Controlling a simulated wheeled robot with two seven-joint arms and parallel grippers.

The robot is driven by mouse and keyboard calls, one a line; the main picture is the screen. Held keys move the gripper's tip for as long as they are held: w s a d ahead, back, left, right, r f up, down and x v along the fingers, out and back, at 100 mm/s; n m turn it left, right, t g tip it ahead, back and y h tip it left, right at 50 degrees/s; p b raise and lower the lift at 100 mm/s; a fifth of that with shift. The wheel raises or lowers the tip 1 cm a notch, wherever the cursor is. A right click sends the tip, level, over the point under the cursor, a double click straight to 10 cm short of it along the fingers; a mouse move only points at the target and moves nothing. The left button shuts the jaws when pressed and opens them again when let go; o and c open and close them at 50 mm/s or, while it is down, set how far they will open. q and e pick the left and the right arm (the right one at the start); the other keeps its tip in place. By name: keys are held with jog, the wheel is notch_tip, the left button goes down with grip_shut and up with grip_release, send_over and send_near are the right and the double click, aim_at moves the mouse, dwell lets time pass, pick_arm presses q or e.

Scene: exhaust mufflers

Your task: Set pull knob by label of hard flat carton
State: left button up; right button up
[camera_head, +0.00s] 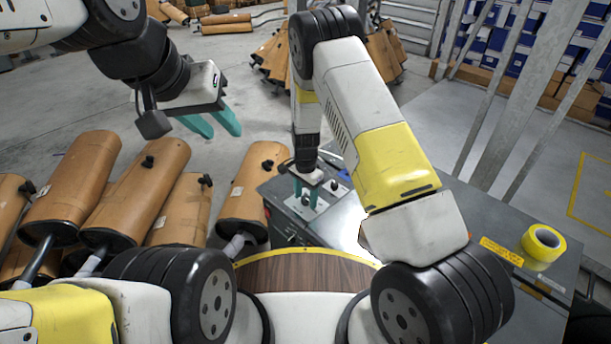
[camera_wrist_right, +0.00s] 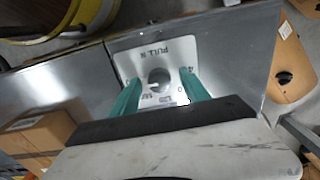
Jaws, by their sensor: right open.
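A round dark grey knob (camera_wrist_right: 158,77) with a light pointer mark sits on a pale label plate (camera_wrist_right: 150,48) printed with "PULL" and other small marks. My right gripper (camera_wrist_right: 160,85) is open, its teal fingers on either side of the knob with gaps visible; it also shows low over the grey cabinet in the head view (camera_head: 306,195). A brown carton (camera_wrist_right: 38,132) shows at the left of the right wrist view; I cannot tell whether it is the hard flat one. My left gripper (camera_head: 222,132) is open and empty, raised above the floor.
The grey cabinet (camera_head: 480,265) carries a yellow tape roll (camera_head: 541,242) at right. Metal posts and blue boxes (camera_head: 575,50) are behind.

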grip_shut()
jog(key=shift+n, duration=0.4)
jog(key=n, duration=0.3)
jog(key=shift+n, duration=2.5)
grip_release()
